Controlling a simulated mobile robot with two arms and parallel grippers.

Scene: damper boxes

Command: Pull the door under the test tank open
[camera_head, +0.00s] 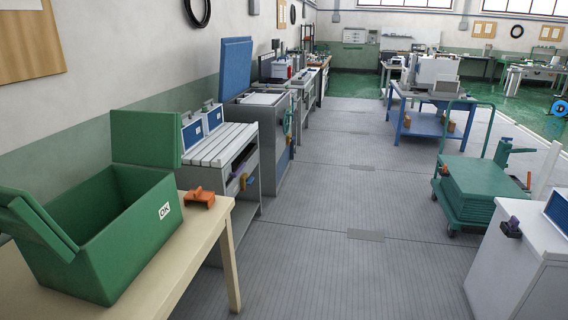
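What looks like the test tank (263,112) is a grey cabinet along the left wall, some distance ahead, with a blue lid (236,66) raised at its back. Its front faces the aisle at a steep angle. The door (281,150) under the tank shows as a narrow panel on that front and looks flush with it, but it is too small to be sure it is shut. A teal part (288,121) sits high on the front. Neither of my grippers is in view.
A wooden table (206,238) with a green open box (110,230) and an orange part (200,197) stands near left. A slatted bench (222,145) stands before the tank. A green cart (470,188) and white cabinet (520,262) are right. The grey aisle (335,190) is clear.

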